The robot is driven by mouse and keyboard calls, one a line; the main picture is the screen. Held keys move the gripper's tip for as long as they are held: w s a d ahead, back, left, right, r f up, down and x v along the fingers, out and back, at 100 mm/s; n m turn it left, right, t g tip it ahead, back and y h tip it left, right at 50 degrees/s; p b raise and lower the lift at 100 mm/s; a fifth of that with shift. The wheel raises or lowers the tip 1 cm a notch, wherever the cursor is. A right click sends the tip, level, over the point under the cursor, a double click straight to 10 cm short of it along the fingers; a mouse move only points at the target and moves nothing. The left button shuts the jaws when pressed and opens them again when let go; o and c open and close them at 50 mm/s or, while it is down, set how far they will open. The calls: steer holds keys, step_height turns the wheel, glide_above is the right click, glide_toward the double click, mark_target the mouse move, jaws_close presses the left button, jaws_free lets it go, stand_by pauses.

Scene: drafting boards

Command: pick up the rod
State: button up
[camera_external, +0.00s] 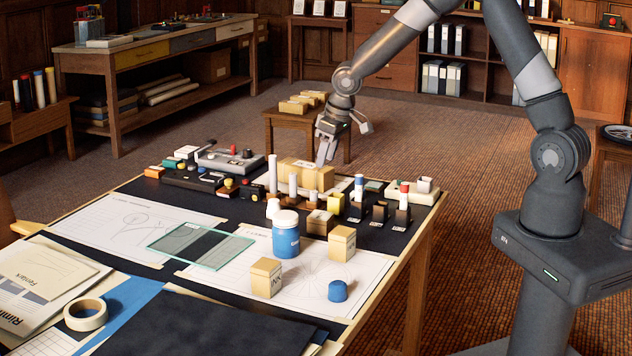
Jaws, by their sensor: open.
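Several pale upright rods stand on the drafting board among small blocks in the external view. A tall white rod (272,175) is on the left, a shorter one (293,186) is right of it, and a white one with a blue band (359,187) is farther right. I cannot tell which of these is the task's rod. My gripper (344,147) is open and empty, with its fingers spread. It hangs above the far side of the board, near a tan box (306,174), above and apart from the rods. The box partly lies behind the rods.
A blue jar (286,234), two tan cubes (342,243) (265,278) and a blue cap (338,291) stand in front of the rods. Dark stands (403,210) hold small pieces at right. A glass plate (202,245) lies at left. A stool (305,125) with boxes stands behind.

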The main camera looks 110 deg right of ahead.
glide_above(314, 191)
steer(key=s+a, duration=0.2)
step_height(314, 191, down, 5)
steer(key=shift+w+d+x, duration=0.1)
steer(key=shift+w+x, duration=0.1)
steer(key=shift+x, duration=1.2)
steer(key=shift+w+d+x, duration=0.1)
steer(key=shift+w+x, duration=0.05)
steer(key=shift+x, duration=1.2)
steer(key=shift+r, duration=0.1)
steer(key=shift+c, duration=0.4)
jaws_close()
